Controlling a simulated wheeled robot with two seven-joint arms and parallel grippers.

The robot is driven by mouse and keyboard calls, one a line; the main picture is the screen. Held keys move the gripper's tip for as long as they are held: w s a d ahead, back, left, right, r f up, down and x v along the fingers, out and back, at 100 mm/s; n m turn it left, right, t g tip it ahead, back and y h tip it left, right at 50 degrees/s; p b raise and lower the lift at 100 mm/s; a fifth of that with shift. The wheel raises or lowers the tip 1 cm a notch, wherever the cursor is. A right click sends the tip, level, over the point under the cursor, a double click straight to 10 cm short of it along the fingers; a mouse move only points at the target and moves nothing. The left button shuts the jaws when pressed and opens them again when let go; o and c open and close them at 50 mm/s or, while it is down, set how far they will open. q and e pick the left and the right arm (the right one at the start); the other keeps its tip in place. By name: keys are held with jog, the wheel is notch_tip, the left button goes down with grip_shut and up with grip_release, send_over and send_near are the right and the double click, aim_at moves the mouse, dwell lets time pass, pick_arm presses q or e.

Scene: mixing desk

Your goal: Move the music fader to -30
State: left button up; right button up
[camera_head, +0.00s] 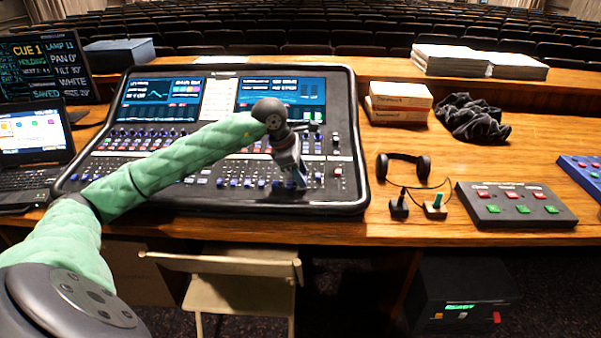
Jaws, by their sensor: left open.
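The mixing desk (350,180) is a large black console with screens at its back and rows of coloured knobs and faders below. My left arm, in a green padded sleeve, reaches across it from the left. My left gripper (298,186) points down over the lower right part of the fader rows and is open. I cannot tell whether its fingertips touch a fader. The labels are too small to read, so I cannot tell which fader is the music one or its setting. The gripper hides some of the controls below it. My right gripper is not in view.
Boxes (400,95) and a black cloth (470,115) lie behind. A laptop (38,140) stands left. A chair (240,290) stands in front.

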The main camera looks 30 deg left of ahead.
pick_arm(q)
jog(key=b+v, duration=0.1)
jog(key=v, duration=0.5)
jog(key=shift+s+a+r, duration=0.1)
jog(key=shift+a+r, duration=0.05)
jog(key=shift+r, duration=0.2)
jog(key=shift+s+a+r, duration=0.15)
jog(key=shift+r, duration=0.3)
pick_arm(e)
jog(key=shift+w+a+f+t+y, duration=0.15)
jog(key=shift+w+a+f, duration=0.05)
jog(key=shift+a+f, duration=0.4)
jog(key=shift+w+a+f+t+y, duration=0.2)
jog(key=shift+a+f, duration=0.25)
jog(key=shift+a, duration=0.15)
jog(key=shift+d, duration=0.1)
